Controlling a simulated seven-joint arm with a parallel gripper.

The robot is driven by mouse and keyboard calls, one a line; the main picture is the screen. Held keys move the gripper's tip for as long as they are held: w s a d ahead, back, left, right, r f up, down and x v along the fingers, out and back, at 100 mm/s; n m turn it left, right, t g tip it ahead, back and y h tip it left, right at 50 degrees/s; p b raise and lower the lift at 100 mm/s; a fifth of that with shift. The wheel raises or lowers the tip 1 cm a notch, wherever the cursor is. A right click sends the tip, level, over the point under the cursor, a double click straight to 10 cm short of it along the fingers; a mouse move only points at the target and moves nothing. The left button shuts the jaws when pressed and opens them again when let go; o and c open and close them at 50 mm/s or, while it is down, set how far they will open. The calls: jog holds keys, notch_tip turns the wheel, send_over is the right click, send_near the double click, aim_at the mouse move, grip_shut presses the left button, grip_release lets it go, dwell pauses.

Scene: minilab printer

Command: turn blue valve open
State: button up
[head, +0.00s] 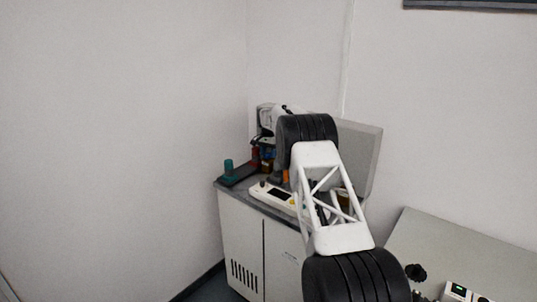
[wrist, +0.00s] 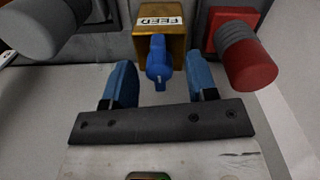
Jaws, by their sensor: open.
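The blue valve (wrist: 158,62) has a short handle and sits on the front of a brass-coloured block (wrist: 176,44) labelled FEED, in the upper middle of the wrist view. The handle points roughly toward my gripper, with a small pale mark near its end. My gripper (wrist: 160,80) is open, with one blue finger on each side of the handle. Gaps show between the handle and both fingers. I cannot tell how far the fingertips reach along it. In the head view my arm hides the gripper, and the blue valve cannot be made out clearly.
A red knob (wrist: 247,59) stands close to the right finger, and a grey knob (wrist: 45,25) is at upper left. In the head view, a teal-topped device (head: 229,167) and a white panel (head: 277,196) are on the cabinet (head: 240,238). A grey bench (head: 455,250) is at right.

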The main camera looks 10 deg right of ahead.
jog(key=shift+w+a+r, duration=0.1)
jog(key=shift+r, duration=3.7)
jog(key=shift+s+r, duration=0.25)
jog(key=shift+r, duration=0.1)
jog(key=s+d+r+n+t, duration=0.1)
jog(key=s+d+r, duration=0.1)
jog(key=s+r, duration=0.95)
jog(key=s+d+r+n, duration=0.1)
jog(key=s+r+n, duration=0.1)
jog(key=s+r, duration=1)
jog(key=s+d+n, duration=0.1)
jog(key=s+d, duration=0.1)
jog(key=s, duration=2.6)
jog(key=s+f+n, duration=0.1)
jog(key=s+f, duration=0.3)
jog(key=s, duration=0.8)
jog(key=s+f+n+t, duration=0.1)
jog(key=s+f, duration=0.3)
jog(key=s, duration=0.8)
jog(key=s+d+f+n, duration=0.1)
jog(key=s+f, duration=0.3)
jog(key=s, duration=0.9)
jog(key=shift+f+t, duration=0.3)
jog(key=shift+t, duration=0.1)
